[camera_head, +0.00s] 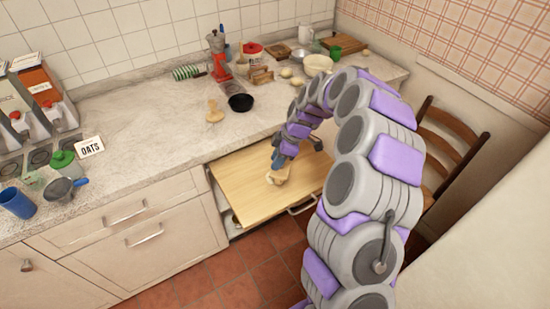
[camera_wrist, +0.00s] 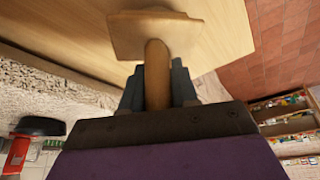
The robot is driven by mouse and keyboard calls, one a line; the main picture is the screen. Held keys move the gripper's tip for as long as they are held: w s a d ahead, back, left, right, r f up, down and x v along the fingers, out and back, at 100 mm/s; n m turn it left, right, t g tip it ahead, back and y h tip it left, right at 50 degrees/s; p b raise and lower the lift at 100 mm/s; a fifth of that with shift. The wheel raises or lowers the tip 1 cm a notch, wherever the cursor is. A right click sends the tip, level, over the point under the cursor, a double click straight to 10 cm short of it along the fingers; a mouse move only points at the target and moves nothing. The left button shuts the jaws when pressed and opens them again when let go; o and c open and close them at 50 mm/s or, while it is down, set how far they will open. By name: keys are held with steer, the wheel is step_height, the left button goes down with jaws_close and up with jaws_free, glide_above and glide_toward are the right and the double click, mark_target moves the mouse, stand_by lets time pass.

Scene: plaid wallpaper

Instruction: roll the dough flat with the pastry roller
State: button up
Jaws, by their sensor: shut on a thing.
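My gripper (camera_head: 277,163) is shut on the handle of a wooden tool that looks like the pastry roller (camera_head: 277,177). In the wrist view the gripper's dark fingers (camera_wrist: 158,88) clasp the upright handle, and the roller's broad light-wood head (camera_wrist: 168,36) lies beyond them. The head is over or on the pale wooden board (camera_head: 238,182); I cannot tell whether it touches. The board also shows in the wrist view (camera_wrist: 70,25). No dough shows clearly on the board; any under the roller is hidden. Pale round dough-like lumps (camera_head: 297,82) sit on the back counter.
The board extends from the counter front above an open drawer (camera_head: 301,206). A chair (camera_head: 452,150) is at right. The counter's left-middle is clear.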

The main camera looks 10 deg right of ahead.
steer(key=shift+w+a+f, duration=0.2)
steer(key=shift+w+a, duration=0.2)
steer(key=shift+a, duration=0.4)
steer(key=shift+w+a+f, duration=0.15)
steer(key=shift+w+a, duration=0.2)
steer(key=shift+a, duration=0.4)
steer(key=shift+w+a+f, duration=0.15)
steer(key=shift+a, duration=0.3)
jaws_close()
steer(key=shift+s+d+r, duration=0.1)
steer(key=shift+s+d, duration=0.25)
steer(key=shift+d, duration=0.4)
steer(key=shift+s+d+r, duration=0.1)
steer(key=shift+s+d, duration=0.2)
steer(key=shift+d, duration=0.45)
steer(key=shift+s+d, duration=0.35)
steer(key=shift+d, duration=0.4)
steer(key=shift+r+p, duration=0.6)
steer(key=shift+r, duration=3)
